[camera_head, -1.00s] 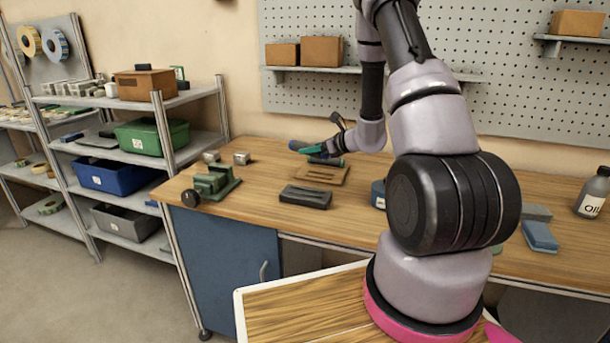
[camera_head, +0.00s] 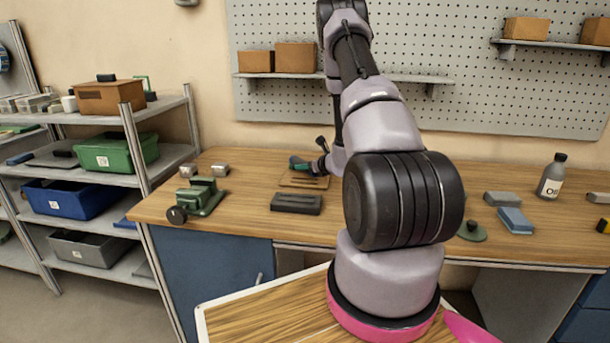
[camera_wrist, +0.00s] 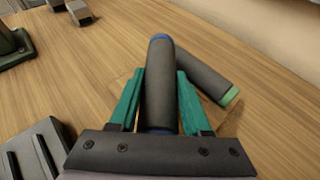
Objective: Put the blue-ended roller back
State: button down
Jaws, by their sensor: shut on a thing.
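The blue-ended roller (camera_wrist: 160,75) is a dark grey cylinder with blue ends. In the wrist view it lies between the teal fingers of my gripper (camera_wrist: 159,98), which is shut on it. A green-ended roller (camera_wrist: 208,80) lies at a slant behind and to the right, over a light wooden rack (camera_wrist: 228,122); the held roller overlaps it in view. In the head view my gripper (camera_head: 302,163) is above the wooden rack (camera_head: 315,183) at the back of the bench. I cannot tell whether the held roller touches the rack.
A dark grooved block (camera_head: 296,204) lies in front of the rack. A green vise (camera_head: 200,197) and small metal blocks (camera_head: 218,170) stand to the left. A blue block (camera_head: 515,221) and oil bottle (camera_head: 552,177) are far right. Bare bench (camera_head: 255,185) lies between.

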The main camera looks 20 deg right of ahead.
jog(key=shift+f, duration=1.55)
jog(key=shift+f, duration=0.1)
jog(key=shift+f, duration=0.1)
jog(key=shift+c, duration=1.8)
grip_release()
